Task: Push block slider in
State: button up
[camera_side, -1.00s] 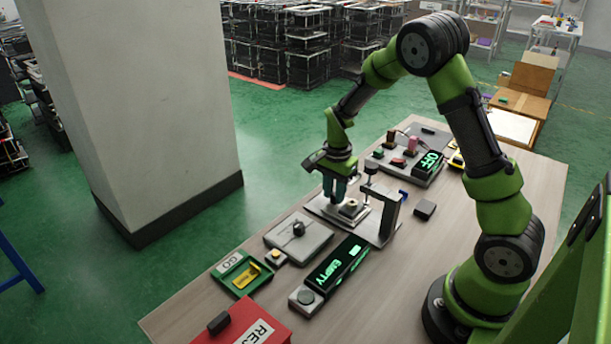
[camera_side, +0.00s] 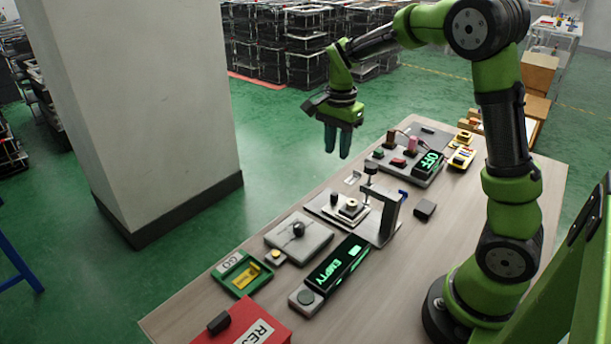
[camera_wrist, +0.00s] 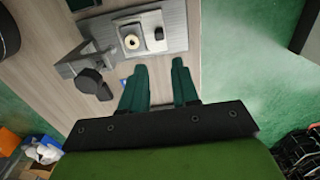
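The slider fixture is a grey metal plate (camera_side: 322,205) with a raised pale block (camera_side: 350,209) on it, topped by a small light ring. A dark knob on a post (camera_side: 370,170) and an upright metal bracket (camera_side: 388,218) stand beside the block. In the wrist view the block (camera_wrist: 131,42) lies on the plate beyond the fingertips, with a small black knob (camera_wrist: 159,34) beside it. My gripper (camera_side: 338,156) hangs in the air above and behind the fixture, touching nothing. In the wrist view its two teal fingers (camera_wrist: 158,66) are apart with nothing between them.
A grey plate with a black knob (camera_side: 298,230), a display reading EMPTY (camera_side: 335,265), a green GO box (camera_side: 240,273) and a red box (camera_side: 245,325) stand toward the front. A switch panel reading OFF (camera_side: 430,160) is behind. A small dark block (camera_side: 425,209) lies right.

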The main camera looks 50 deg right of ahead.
notch_tip(320, 180, up, 3)
jog(key=shift+r, duration=0.2)
